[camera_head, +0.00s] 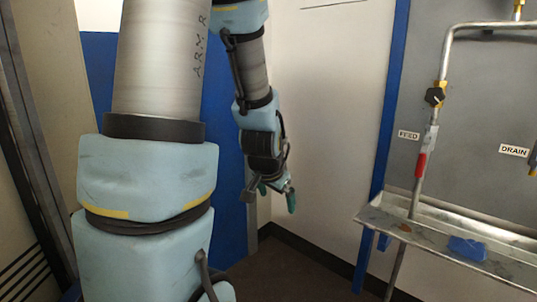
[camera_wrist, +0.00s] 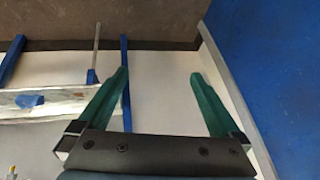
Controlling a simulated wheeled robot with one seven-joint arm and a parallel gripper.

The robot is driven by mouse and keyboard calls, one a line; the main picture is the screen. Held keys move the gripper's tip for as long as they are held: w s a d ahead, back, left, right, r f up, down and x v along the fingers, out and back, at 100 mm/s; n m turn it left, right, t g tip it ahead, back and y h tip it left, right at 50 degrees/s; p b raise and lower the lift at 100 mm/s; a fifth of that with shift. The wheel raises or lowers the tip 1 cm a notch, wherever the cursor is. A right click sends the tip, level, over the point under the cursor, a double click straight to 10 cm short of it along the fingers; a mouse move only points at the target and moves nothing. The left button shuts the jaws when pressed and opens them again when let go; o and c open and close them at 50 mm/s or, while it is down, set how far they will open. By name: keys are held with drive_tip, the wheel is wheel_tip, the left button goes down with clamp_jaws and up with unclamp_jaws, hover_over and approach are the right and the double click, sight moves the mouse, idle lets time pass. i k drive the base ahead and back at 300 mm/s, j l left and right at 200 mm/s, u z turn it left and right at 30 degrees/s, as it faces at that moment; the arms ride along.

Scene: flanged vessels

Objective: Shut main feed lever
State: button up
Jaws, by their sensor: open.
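The feed pipe (camera_head: 446,60) runs down the grey panel at the right, beside the FEED label (camera_head: 408,134). A red handle (camera_head: 421,165), which looks like the feed lever, lies along the pipe below a black knob (camera_head: 435,96). My gripper (camera_head: 277,192) hangs well to the left of the pipe, in front of the white wall, pointing down. In the wrist view, its two green fingers (camera_wrist: 158,76) stand wide apart with nothing between them. The red handle is not visible in the wrist view.
A metal tray (camera_head: 375,218) with a blue cloth (camera_head: 467,249) juts out below the pipe; it also shows in the wrist view (camera_wrist: 75,104). A blue post (camera_head: 391,85) edges the panel. A DRAIN label (camera_head: 514,150) is at far right. Free space lies between gripper and tray.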

sight(422, 158)
drive_tip(key=i+j, duration=0.1)
drive_tip(key=i, duration=0.45)
drive_tip(key=i+j+z, duration=0.1)
drive_tip(key=i, duration=0.4)
